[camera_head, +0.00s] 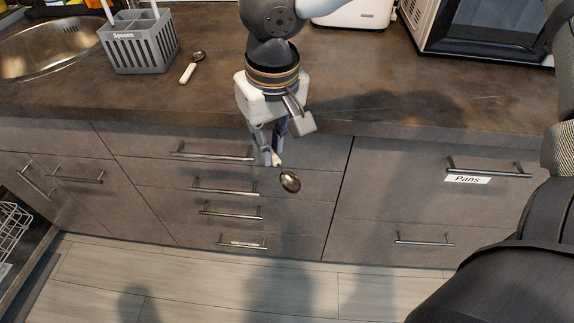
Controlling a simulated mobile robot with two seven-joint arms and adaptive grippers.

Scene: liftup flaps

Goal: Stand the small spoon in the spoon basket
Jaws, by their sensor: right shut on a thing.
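My right gripper (273,158) is shut on the white handle of a small spoon (290,182). It hangs in front of the drawer fronts, with the spoon's dark metal bowl pointing down and to the right. The grey spoon basket (150,52), labelled "Spoons", stands on the counter at the upper left, apart from the gripper. White handles stick up out of it. A second small spoon (190,69) with a white handle lies on the counter just right of the basket. My left gripper is not in view.
A sink (45,55) lies left of the basket. A white appliance (355,12) and a microwave (485,30) stand at the back right. The counter (370,75) between is mostly clear. Drawer handles stick out below, and an open dishwasher rack (12,228) shows at the left edge.

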